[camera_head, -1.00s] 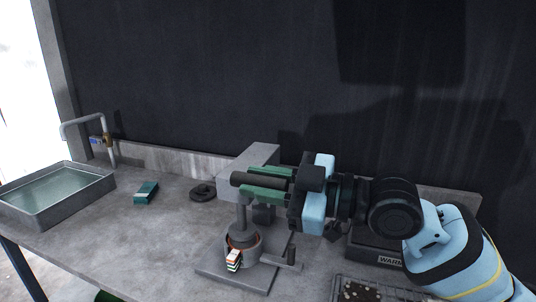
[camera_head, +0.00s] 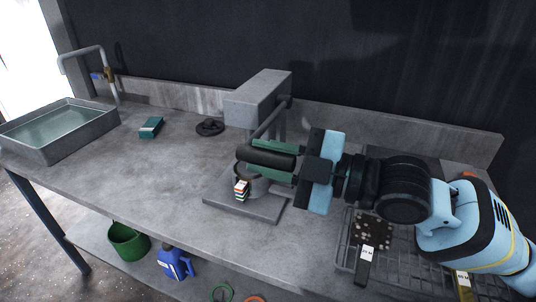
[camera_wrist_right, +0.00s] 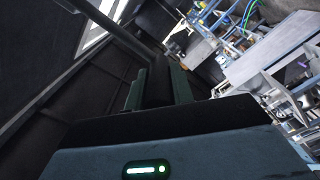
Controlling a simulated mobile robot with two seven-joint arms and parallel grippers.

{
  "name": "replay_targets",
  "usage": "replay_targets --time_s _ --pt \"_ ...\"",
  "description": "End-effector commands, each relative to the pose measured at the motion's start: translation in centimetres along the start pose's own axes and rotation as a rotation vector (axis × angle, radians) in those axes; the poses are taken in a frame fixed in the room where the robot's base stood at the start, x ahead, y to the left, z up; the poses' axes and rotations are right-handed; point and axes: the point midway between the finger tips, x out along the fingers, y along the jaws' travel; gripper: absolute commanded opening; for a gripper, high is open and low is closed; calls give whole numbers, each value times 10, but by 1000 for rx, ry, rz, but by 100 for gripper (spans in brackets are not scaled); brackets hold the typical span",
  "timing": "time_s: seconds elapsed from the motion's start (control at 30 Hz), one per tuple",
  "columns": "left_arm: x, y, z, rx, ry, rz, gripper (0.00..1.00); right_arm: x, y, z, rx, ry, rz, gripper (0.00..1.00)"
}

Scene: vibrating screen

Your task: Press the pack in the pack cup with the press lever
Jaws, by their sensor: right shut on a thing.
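The press stands mid-bench with a grey box-shaped head (camera_head: 258,97) on a column. Its press lever has a dark cylindrical grip (camera_head: 266,157), held low over the cup. My right gripper (camera_head: 262,161) is shut on this grip, with its green fingers on either side. The dark grip also shows between the fingers in the right wrist view (camera_wrist_right: 157,84). The pack cup (camera_head: 258,187) is on the press base, mostly hidden by the lever and fingers. A small striped orange, white and green patch (camera_head: 241,189) shows at its front. I cannot see the pack inside. My left gripper is out of view.
The base plate (camera_head: 228,207) lies near the bench's front edge. A wire rack (camera_head: 405,262) with a dark perforated piece (camera_head: 372,233) is at the right. A teal box (camera_head: 151,127), a black ring (camera_head: 210,127) and a metal basin (camera_head: 62,133) are left. The left bench middle is clear.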

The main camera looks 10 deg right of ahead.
Motion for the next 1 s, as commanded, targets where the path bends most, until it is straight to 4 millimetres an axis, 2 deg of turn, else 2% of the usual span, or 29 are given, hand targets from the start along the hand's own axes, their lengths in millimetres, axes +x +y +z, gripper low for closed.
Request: replay_targets --time_s 0.23,0.27,0.4,0.77,1.0 --pt "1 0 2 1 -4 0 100 0 -6 4 6 -9 -12 0" --pt "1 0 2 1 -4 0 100 0 -6 4 7 -9 -12 27" --pt "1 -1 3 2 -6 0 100 0 -5 4 7 -8 -11 45" --pt "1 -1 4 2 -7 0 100 -3 -3 3 4 -6 -6 45" --pt "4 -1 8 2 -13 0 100 -28 -4 4 3 -10 -9 45"
